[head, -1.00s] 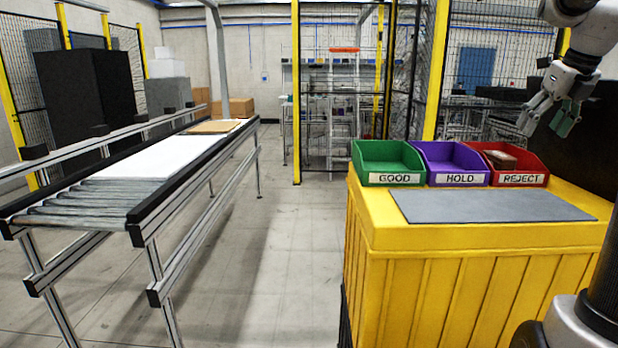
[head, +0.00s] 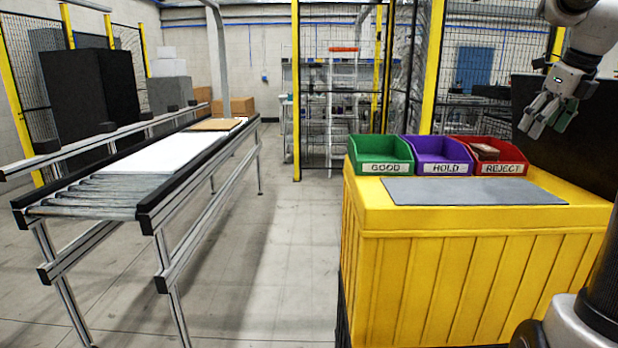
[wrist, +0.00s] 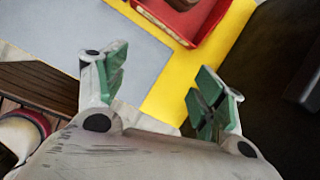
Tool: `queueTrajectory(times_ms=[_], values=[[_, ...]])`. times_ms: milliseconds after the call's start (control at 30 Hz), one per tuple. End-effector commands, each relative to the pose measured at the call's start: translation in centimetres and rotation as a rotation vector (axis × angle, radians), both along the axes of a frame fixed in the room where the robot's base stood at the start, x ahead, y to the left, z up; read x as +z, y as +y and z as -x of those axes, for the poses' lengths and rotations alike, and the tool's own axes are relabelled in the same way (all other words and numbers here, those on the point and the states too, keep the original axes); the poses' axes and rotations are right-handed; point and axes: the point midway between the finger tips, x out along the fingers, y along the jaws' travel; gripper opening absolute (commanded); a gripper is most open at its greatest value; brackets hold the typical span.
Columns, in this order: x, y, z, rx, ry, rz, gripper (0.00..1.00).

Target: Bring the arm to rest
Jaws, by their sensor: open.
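My gripper (head: 547,115) is at the upper right of the head view, raised above the right end of the yellow stand. In the wrist view my gripper (wrist: 160,88) has its green-padded fingers spread wide with nothing between them. Below it in that view are the grey mat (wrist: 135,42), the yellow top and part of the red bin (wrist: 208,35). In the head view the red REJECT bin (head: 513,168) has a brown block (head: 485,151) in it. My gripper is apart from the bin and the block.
The green GOOD bin (head: 382,168) and purple HOLD bin (head: 437,168) stand beside the red bin on the yellow stand (head: 470,280). The grey mat (head: 470,191) is bare. A dark panel stands at right. A roller conveyor (head: 95,196) runs along the left, with open floor between.

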Motion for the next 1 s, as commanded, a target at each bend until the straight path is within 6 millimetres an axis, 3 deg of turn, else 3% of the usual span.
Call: queueTrajectory(times_ms=[267,467,667,800,900,1000], values=[[-2.4,0.0,0.9,0.385,0.050,0.155,0.69],[-5.6,1.7,4.2,0.906,0.117,0.332,0.69],[-8.6,7.2,9.9,1.651,0.158,0.565,0.69],[-10.9,12.1,15.1,2.172,0.156,0.733,0.69],[-12.8,15.2,18.9,2.457,0.142,0.837,0.69],[-14.2,17.4,21.7,2.577,0.123,0.906,0.69]])
